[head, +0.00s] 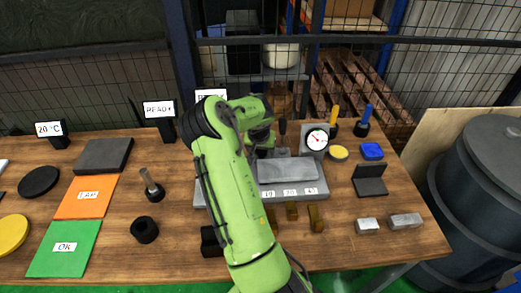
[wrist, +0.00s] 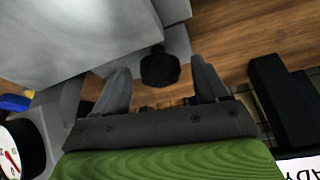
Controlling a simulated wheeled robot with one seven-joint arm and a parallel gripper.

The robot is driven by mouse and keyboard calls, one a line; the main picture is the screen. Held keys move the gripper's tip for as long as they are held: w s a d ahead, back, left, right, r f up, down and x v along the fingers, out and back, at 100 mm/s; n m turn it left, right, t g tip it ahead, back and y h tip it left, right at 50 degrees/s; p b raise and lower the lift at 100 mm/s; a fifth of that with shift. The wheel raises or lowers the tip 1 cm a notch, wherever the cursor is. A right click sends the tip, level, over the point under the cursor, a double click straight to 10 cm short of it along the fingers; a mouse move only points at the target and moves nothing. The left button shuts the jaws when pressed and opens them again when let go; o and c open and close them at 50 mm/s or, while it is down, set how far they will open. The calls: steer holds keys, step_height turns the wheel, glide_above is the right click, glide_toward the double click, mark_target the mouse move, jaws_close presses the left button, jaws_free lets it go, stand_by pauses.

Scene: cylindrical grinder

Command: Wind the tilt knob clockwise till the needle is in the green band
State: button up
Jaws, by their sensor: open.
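A round black knob (wrist: 160,68) shows in the wrist view beside the grey machine body (wrist: 85,30). My gripper (wrist: 159,72) is open, with one finger on either side of the knob in the picture. I cannot tell whether either finger touches it. A white dial with a black rim (head: 317,139) stands at the right rear of the grey machine (head: 315,190) in the head view. Its red needle points up-left there; the green band is too small to make out. Part of the dial (wrist: 12,155) also shows in the wrist view. My arm hides the machine's left part in the head view.
Black-based tools with yellow (head: 335,117) and blue (head: 366,113) handles stand right of the dial. Small brass pieces (head: 292,210) lie before the machine. Orange (head: 86,199) and green (head: 65,250) mats lie left.

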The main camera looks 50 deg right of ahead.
steer(key=shift+c, duration=0.2)
steer(key=c, duration=1)
steer(key=shift+w+a+m+g, duration=0.1)
steer(key=shift+m+g, duration=0.2)
steer(key=shift+m, duration=0.4)
steer(key=shift+c, duration=0.2)
steer(key=m+g, duration=0.1)
steer(key=m, duration=0.2)
steer(key=shift+w, duration=0.1)
steer(key=o, duration=1.1)
